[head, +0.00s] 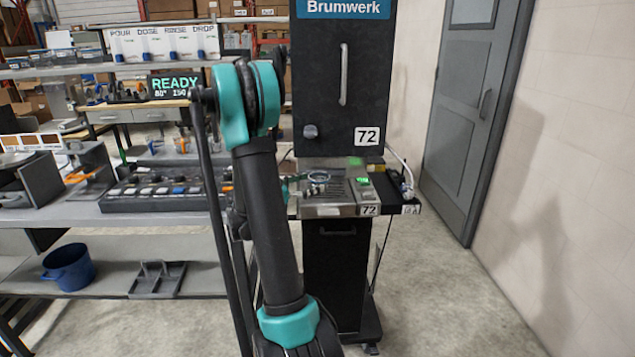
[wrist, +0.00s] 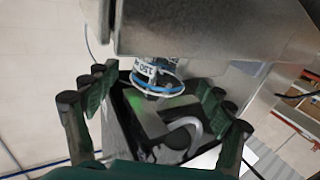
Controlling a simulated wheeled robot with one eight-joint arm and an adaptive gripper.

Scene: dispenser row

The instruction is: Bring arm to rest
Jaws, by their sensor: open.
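My arm stands across the middle of the head view, with teal joints and dark links. My gripper (wrist: 155,82) shows in the wrist view with its two dark green fingers spread apart. Between and beyond the fingers is a small cylindrical item with a blue-and-white band (wrist: 158,78), apart from both fingers. In the head view the gripper is mostly hidden behind my arm, near the tray of the black Brumwerk dispenser (head: 335,100).
A shelf unit with a button panel (head: 165,192), a READY display (head: 176,85) and a blue pot (head: 69,267) stands at left. A grey door (head: 470,110) and pale wall are at right. The floor at front right is clear.

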